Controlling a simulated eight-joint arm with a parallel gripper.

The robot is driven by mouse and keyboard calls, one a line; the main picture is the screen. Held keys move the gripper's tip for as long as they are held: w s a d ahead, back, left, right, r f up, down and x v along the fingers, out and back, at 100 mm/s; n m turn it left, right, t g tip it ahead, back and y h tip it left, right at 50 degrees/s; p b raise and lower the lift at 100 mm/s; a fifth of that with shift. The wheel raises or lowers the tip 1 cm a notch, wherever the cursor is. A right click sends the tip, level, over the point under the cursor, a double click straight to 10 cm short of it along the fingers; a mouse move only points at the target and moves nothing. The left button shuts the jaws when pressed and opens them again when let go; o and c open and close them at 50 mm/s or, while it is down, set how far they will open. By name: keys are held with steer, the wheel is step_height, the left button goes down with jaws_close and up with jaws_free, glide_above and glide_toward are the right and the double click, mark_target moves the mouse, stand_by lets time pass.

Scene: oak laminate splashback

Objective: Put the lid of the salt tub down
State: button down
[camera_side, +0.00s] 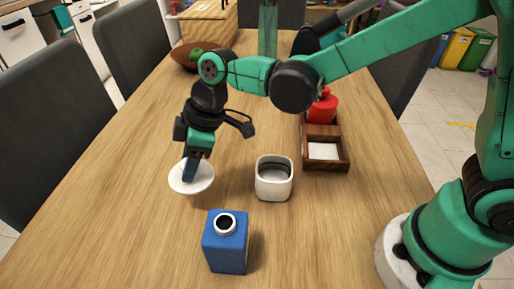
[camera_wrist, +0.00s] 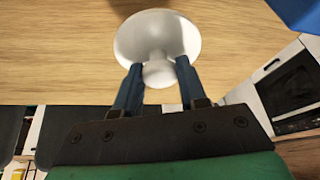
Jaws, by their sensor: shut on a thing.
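The lid, a round white disc (camera_side: 178,179), is held at my gripper (camera_side: 190,176) in the side view, left of the salt tub. In the wrist view the two blue fingertips of my gripper (camera_wrist: 157,68) close on the knob of the lid (camera_wrist: 155,32). Its wide disc faces away from my gripper. The salt tub (camera_side: 274,186) is a white, rounded square pot, upright and open at the top, with a dark inside. I cannot tell whether the lid touches the table or hangs a little above it.
A blue box-shaped bottle (camera_side: 226,247) with a white-rimmed opening stands in front of the tub. A wooden caddy (camera_side: 325,168) with a red bottle (camera_side: 323,108) is behind right. A brown bowl (camera_side: 188,58) is farther back. The table (camera_side: 120,215) left of the lid is clear.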

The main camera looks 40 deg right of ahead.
mark_target(200, 175)
steer(key=shift+f, duration=3.05)
steer(key=shift+c, duration=2.4)
jaws_free()
steer(key=shift+f, duration=0.15)
steer(key=v, duration=1.2)
steer(key=s+d+m+t+h, duration=0.2)
steer(key=s+d+m, duration=0.1)
steer(key=d+m, duration=0.3)
steer(key=s+d+m+t+h, duration=0.2)
steer(key=d+m, duration=0.4)
steer(key=d, duration=0.3)
steer(key=shift+s+d+r+m+t, duration=0.3)
steer(key=shift+s+r+t, duration=0.1)
steer(key=shift+s+t, duration=0.2)
